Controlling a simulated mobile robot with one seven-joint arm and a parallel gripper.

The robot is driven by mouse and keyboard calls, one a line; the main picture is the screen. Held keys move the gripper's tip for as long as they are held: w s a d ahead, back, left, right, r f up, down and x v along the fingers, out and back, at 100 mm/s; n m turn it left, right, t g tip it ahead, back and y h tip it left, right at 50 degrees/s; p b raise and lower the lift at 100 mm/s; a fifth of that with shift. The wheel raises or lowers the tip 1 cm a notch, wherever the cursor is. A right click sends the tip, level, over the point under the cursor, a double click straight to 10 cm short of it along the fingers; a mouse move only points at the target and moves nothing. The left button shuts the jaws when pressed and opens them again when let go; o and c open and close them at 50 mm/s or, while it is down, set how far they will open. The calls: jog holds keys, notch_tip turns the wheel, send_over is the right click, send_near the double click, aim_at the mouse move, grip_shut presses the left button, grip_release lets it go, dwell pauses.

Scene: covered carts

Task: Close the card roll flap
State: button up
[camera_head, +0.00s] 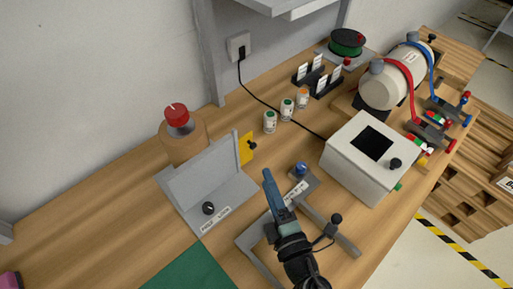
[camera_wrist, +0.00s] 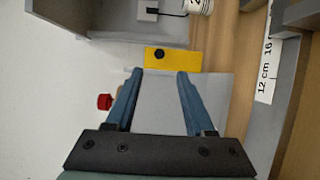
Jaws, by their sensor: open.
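A light brown cylinder (camera_head: 184,142) with a red knob (camera_head: 176,115) stands near the wall in the head view; the red knob also shows at the left of the wrist view (camera_wrist: 104,101). In front of it is a grey fixture with an upright panel (camera_head: 205,172) and a labelled base (camera_head: 222,208) with a black knob. A yellow plate (camera_head: 245,149) with a black knob stands at the panel's right end; it lies just beyond my fingertips in the wrist view (camera_wrist: 173,60). I cannot tell which plate is the card roll flap. My gripper (camera_head: 267,173) is open and empty, right of the fixture.
A white box (camera_head: 352,175) with a dark opening stands to the right. Several small jars (camera_head: 287,108) and black card holders (camera_head: 320,80) stand behind. A blue knob (camera_head: 300,169) and grey bars (camera_head: 335,236) are near my gripper. A green mat (camera_head: 190,270) lies in front.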

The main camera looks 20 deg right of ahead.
aim_at(254, 147)
jog(key=w, duration=1)
jog(key=shift+d, duration=0.4)
grip_shut()
